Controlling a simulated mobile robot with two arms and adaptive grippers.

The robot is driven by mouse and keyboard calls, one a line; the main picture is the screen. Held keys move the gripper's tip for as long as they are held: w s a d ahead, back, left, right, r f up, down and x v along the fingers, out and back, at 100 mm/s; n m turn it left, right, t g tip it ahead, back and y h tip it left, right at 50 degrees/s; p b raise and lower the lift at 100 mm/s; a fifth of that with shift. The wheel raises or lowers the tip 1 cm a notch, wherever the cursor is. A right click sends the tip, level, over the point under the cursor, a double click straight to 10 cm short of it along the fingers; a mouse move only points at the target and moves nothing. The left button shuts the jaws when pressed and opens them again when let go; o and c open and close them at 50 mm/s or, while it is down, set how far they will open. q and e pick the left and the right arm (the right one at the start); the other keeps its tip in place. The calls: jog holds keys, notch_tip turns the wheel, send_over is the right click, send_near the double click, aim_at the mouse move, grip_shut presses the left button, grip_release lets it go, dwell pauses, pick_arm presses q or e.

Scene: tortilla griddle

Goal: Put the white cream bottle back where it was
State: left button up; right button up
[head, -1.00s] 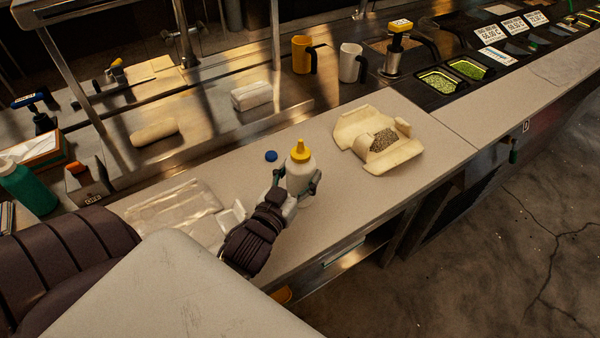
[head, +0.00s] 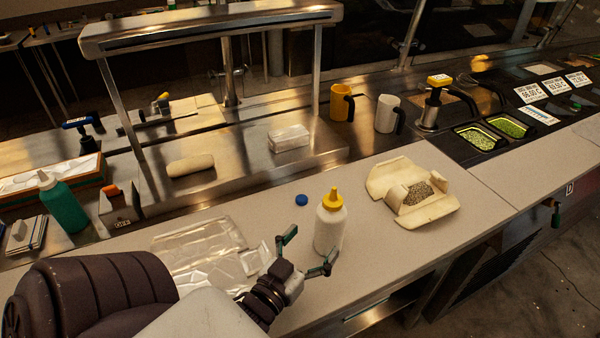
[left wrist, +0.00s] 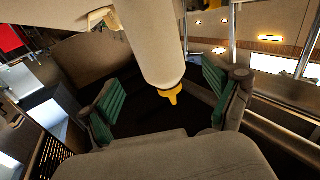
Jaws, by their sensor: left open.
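The white cream bottle (head: 330,226) with a yellow nozzle cap stands upright on the light counter in the head view. It also shows in the left wrist view (left wrist: 150,45), upside down in that picture, between and beyond the green finger pads. My left gripper (head: 308,250) is open just in front of and to the left of the bottle, its fingers spread apart. It also shows open in the left wrist view (left wrist: 160,102). A gap seems to lie between the fingers and the bottle. My right gripper is not in view.
A blue cap (head: 301,200) lies behind the bottle. A tortilla with filling (head: 436,208) lies to its right, and a clear plastic sheet (head: 195,250) to its left. Yellow (head: 341,101) and white (head: 386,113) mugs stand at the back. A green bottle (head: 62,204) stands far left.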

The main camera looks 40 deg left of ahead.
pick_arm(q)
jog(key=s, duration=0.4)
jog(key=shift+s+d+b, duration=0.25)
jog(key=shift+d+b, duration=0.05)
jog(key=shift+b, duration=0.1)
jog(key=shift+s, duration=0.1)
jog(key=shift+d, duration=0.1)
